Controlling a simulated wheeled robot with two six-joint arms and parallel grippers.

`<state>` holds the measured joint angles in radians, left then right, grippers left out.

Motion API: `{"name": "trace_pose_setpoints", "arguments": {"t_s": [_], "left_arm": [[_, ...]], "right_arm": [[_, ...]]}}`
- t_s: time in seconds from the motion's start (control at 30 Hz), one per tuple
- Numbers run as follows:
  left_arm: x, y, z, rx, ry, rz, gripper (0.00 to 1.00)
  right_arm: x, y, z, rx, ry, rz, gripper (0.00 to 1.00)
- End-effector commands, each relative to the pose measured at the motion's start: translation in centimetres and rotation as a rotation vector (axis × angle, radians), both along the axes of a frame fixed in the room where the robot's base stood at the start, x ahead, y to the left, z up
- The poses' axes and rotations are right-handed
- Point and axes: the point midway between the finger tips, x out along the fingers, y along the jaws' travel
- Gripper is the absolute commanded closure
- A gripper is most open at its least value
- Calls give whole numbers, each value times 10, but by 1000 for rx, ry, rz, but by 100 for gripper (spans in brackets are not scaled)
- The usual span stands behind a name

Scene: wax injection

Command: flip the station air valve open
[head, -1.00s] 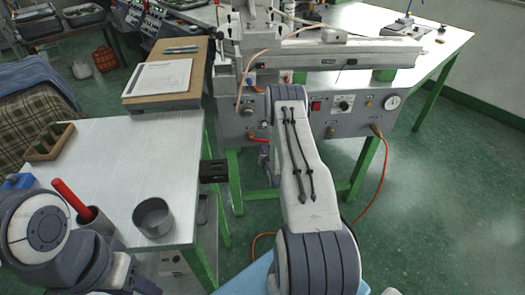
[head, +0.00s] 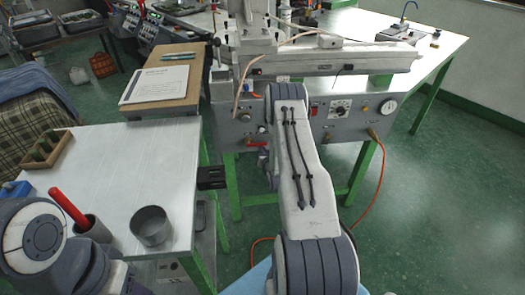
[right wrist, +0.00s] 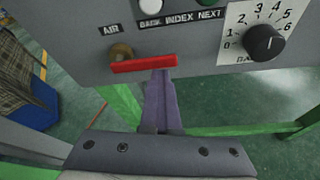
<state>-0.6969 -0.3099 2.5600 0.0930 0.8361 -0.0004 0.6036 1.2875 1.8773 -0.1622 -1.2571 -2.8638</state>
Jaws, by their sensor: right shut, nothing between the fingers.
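The air valve is on the grey station panel under the "AIR" label. Its red lever (right wrist: 143,64) lies nearly level, pointing right from a brass body (right wrist: 121,51) in the right wrist view. The lever shows small in the head view (head: 257,145). My right gripper (right wrist: 163,74) is shut and empty, its purple fingertips just below the lever's right part. I cannot tell whether they touch it. In the head view the right gripper (head: 268,168) is partly hidden by my arm. My left arm shows at lower left, but its gripper is not in view.
A dial (right wrist: 268,43) and push buttons (right wrist: 205,3) sit on the panel near the valve. An orange hose (head: 376,190) hangs from the panel's right side.

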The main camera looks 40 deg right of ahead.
Motion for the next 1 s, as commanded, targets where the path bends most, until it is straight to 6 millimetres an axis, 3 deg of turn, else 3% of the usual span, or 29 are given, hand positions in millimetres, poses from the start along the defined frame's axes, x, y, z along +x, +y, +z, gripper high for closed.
{"name": "trace_pose_setpoints", "arguments": {"t_s": [0.1,0.27,0.43,0.6,0.7,1.0], "left_arm": [[0,0,6,0,0,0,50],[0,0,3,0,0,0,50],[0,0,-15,0,0,0,50],[0,0,-44,0,0,0,50],[0,0,-30,1,1,0,50],[0,0,-27,0,0,0,50]], "right_arm": [[3,-2,14,-10,-17,-1,100],[4,-3,14,-11,-21,0,100],[5,-1,-8,-8,-16,1,100],[5,5,-48,3,5,7,100],[-16,17,-28,6,10,6,100],[-65,45,-11,6,11,7,100]]}}
